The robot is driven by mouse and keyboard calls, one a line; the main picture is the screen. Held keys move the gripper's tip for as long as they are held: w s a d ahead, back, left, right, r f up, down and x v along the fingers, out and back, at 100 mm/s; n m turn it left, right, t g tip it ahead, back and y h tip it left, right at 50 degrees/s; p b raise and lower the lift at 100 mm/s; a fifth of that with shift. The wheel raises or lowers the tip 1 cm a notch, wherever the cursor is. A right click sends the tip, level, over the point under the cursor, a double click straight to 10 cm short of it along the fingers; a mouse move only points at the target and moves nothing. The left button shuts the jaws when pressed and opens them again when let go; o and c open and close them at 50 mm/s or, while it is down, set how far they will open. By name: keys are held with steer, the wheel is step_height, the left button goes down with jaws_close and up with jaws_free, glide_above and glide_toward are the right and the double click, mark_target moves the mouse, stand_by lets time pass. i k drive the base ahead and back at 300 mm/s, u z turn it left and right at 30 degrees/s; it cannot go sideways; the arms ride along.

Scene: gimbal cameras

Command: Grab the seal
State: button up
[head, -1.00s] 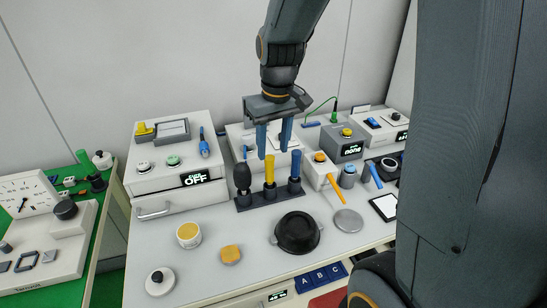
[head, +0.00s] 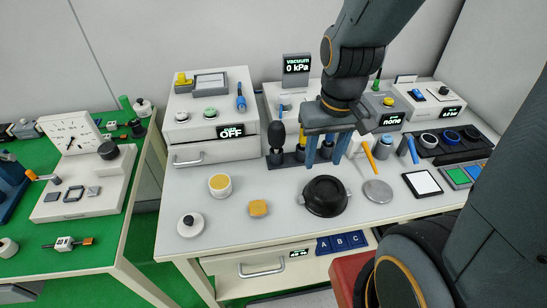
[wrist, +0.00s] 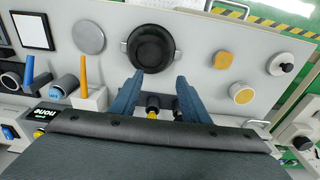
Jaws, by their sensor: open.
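No single object is clearly marked as the seal. Ring-shaped parts, including a pale ring (head: 429,138), a blue ring (head: 451,136) and a dark ring (head: 471,132), lie in a black tray at the right of the bench in the head view. My gripper (head: 326,163) is open and empty, pointing down over the tool rack, behind the black pot (head: 325,196) and well left of the rings. In the wrist view the open fingers (wrist: 158,90) flank the rack, where a yellow tool (wrist: 153,113) shows. The rings are not clear there.
A black-bulbed tool (head: 276,135) stands at the rack's left. Boxes line the back; the left front is fairly clear.

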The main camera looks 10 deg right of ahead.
mark_target(258, 207)
steer(key=u, duration=2.1)
steer(key=k, duration=0.6)
steer(key=z, duration=1.45)
